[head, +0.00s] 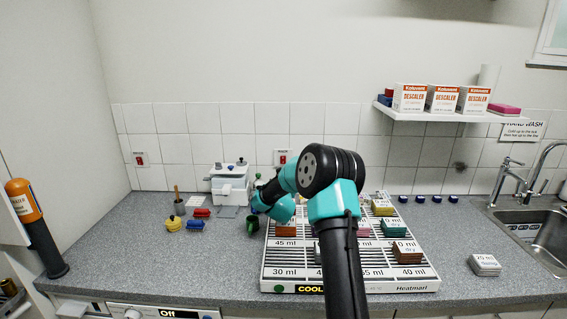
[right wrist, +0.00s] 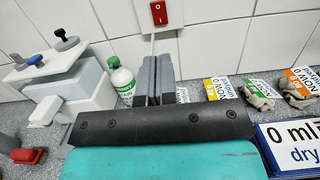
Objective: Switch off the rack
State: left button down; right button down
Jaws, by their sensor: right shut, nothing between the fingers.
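The rack (head: 274,277) is a white slatted stand with volume labels, on the counter right of centre. Its front edge has a dark panel with yellow letters starting "COOL" (head: 310,289); my arm hides part of the front. A red rocker switch on a white wall plate (head: 283,158) sits on the tiles behind the rack. It also shows at the top of the right wrist view (right wrist: 159,13), with a pale cord below it. My right gripper (right wrist: 156,62) is shut and empty, its fingers pointing toward the wall below that switch. In the head view its fingertips are hard to make out. My left gripper is out of view.
A second red switch (head: 140,158) is on the wall at left. A white machine (head: 232,185) and a white bottle with a green cap (right wrist: 122,78) stand left of my gripper. A shelf (head: 450,116) overhangs at right.

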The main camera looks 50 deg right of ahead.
aim_at(284, 158)
jog(key=shift+x, duration=6.95)
jog(key=shift+s+d, duration=0.1)
